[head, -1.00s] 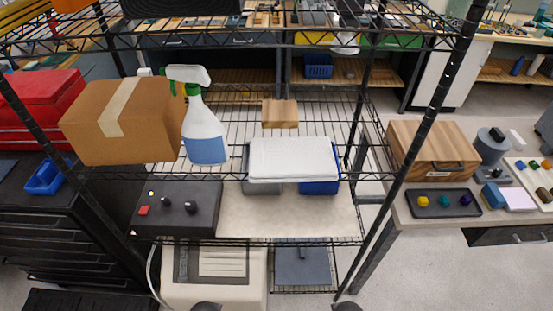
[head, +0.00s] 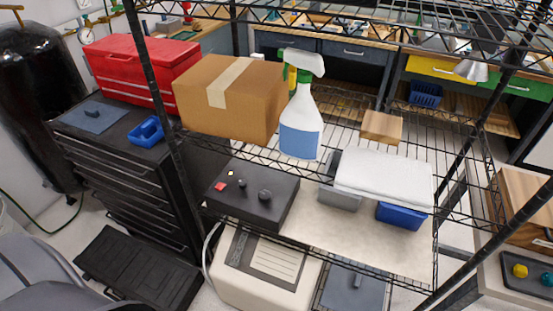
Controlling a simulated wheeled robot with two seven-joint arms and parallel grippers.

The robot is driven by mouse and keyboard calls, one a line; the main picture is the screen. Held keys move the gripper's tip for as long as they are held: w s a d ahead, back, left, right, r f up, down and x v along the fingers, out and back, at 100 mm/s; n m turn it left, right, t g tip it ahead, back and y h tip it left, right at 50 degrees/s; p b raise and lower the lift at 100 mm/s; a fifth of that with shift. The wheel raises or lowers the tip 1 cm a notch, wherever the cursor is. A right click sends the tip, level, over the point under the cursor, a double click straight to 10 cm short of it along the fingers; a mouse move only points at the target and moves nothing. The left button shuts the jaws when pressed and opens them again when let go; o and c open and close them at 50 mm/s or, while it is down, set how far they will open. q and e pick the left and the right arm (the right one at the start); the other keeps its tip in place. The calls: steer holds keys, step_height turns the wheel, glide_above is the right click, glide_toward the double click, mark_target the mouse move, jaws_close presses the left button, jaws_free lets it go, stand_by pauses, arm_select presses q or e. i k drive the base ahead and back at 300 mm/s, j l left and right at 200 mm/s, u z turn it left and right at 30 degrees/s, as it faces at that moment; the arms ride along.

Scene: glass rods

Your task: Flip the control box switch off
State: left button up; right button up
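The control box (head: 252,197) is a dark flat box on the lower wire shelf, left of centre in the head view. Its top carries a red square button (head: 220,186), a small yellowish mark and two black knobs or switches (head: 265,195). The position of the switch is too small to tell. Neither of my grippers is clearly visible.
A cardboard box (head: 230,95) and a spray bottle (head: 301,125) stand on the shelf above, behind the control box. Black rack posts frame the shelf. A red toolbox (head: 140,68) sits at left.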

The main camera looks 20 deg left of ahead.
mark_target(220, 187)
steer(key=u, duration=1.2)
